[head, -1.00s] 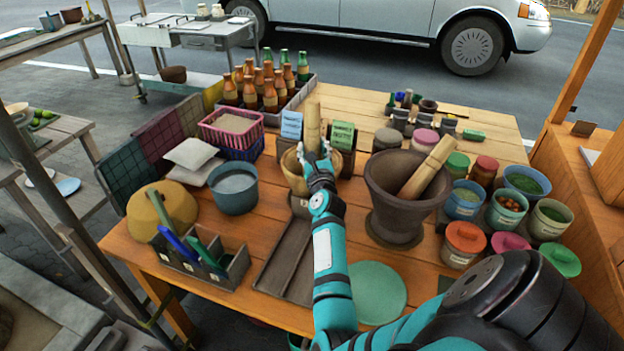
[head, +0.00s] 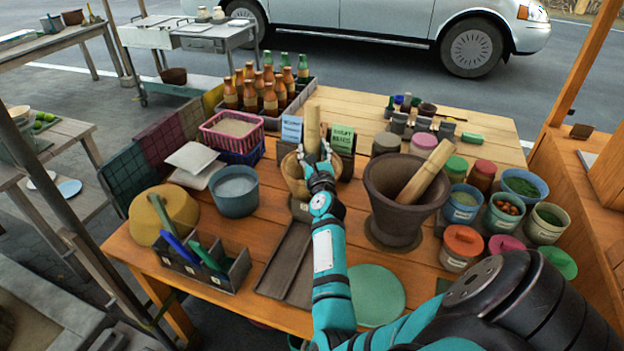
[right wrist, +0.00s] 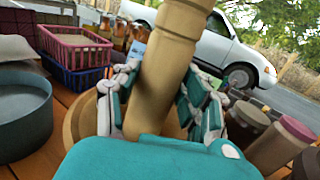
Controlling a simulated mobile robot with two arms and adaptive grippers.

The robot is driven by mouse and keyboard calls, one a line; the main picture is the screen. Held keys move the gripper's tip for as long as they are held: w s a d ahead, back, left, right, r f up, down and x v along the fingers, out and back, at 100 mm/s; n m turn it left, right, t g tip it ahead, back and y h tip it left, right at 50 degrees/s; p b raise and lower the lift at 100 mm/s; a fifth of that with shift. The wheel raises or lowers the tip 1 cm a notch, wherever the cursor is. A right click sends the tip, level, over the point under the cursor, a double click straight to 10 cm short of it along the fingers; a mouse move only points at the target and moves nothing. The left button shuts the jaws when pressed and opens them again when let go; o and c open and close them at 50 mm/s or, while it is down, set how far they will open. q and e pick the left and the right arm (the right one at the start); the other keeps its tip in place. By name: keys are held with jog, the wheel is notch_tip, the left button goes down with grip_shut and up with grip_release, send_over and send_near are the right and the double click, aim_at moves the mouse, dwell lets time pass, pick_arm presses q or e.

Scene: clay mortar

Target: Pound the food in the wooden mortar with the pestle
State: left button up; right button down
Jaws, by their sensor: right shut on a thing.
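The wooden mortar (head: 292,178) stands near the middle of the table, partly hidden behind my right gripper. In the right wrist view its rim (right wrist: 82,118) shows behind the fingers. My right gripper (head: 318,160) is shut on a light wooden pestle (head: 312,130). The pestle (right wrist: 170,62) stands nearly upright, slightly tilted in the right wrist view, with its lower end at the mortar's opening. The food inside the mortar is hidden. My left gripper is not in view.
A large dark clay mortar (head: 392,205) with its own pestle (head: 425,172) stands close to the right. A blue-grey pot (head: 235,192) is on the left. A grey tray (head: 288,262) and a green disc (head: 376,294) lie in front. Bottles (head: 268,95) stand behind.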

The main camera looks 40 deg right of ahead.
jog(key=shift+w+f, duration=0.1)
jog(key=shift+f, duration=0.25)
jog(key=shift+f+b, duration=1.3)
jog(key=c, duration=0.7)
grip_release()
jog(key=shift+o, duration=0.4)
jog(key=shift+a+f, duration=0.1)
